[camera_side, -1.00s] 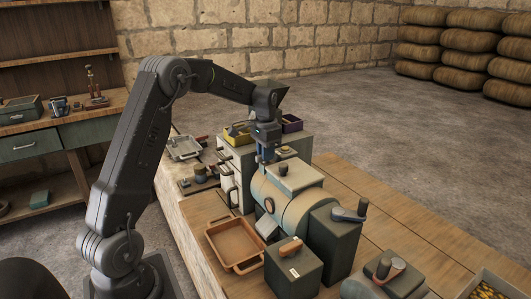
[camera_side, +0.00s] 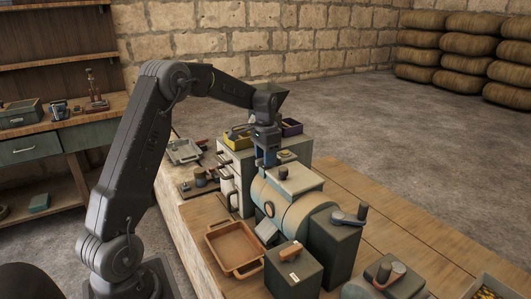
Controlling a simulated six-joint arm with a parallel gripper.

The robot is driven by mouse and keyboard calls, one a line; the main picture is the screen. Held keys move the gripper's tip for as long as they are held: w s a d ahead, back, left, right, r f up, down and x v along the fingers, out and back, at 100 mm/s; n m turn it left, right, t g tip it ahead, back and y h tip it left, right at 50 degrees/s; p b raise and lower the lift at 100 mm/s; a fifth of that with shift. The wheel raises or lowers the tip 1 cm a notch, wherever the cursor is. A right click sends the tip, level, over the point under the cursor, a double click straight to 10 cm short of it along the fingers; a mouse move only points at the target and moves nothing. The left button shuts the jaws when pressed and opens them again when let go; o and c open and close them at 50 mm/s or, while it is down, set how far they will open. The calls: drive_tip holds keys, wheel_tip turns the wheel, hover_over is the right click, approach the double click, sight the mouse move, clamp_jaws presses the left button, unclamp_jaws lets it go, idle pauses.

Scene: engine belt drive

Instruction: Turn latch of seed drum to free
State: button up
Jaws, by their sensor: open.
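The seed drum (camera_side: 305,217) is a cream and blue-green cylinder lying on its side on the bench, with a pale box-shaped top (camera_side: 294,180). A small dark knob (camera_side: 283,172) stands on that top; I cannot tell whether it is the latch. A round dark-rimmed fitting (camera_side: 269,209) sits on the drum's near side. My gripper (camera_side: 266,164) points down beside the knob, to its left, at the back end of the drum. It is open and I see nothing between its fingers. The fingertips are small, and I cannot tell whether they touch anything.
A grey-green box with a crank (camera_side: 348,217) stands at the drum's right end. An orange tray (camera_side: 231,248) and a dark box with a wooden handle (camera_side: 293,272) are in front. Bench at right is partly clear.

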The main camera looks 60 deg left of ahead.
wheel_tip(320, 180, up, 14)
idle(0.5)
drive_tip(key=shift+f, duration=0.1)
drive_tip(key=s+d+r+t, duration=0.1)
drive_tip(key=s+d+r, duration=0.1)
drive_tip(key=s+d, duration=0.35)
drive_tip(key=s+d+r+t, duration=0.1)
drive_tip(key=s+d+r, duration=0.15)
drive_tip(key=d, duration=0.65)
drive_tip(key=s+d+f+t, duration=0.1)
drive_tip(key=s+d+f, duration=0.3)
drive_tip(key=s, duration=0.4)
drive_tip(key=s+d+f+t, duration=0.2)
drive_tip(key=s+d+f, duration=0.2)
drive_tip(key=s+d, duration=0.3)
drive_tip(key=shift+s+t, duration=0.3)
drive_tip(key=shift+s, duration=0.5)
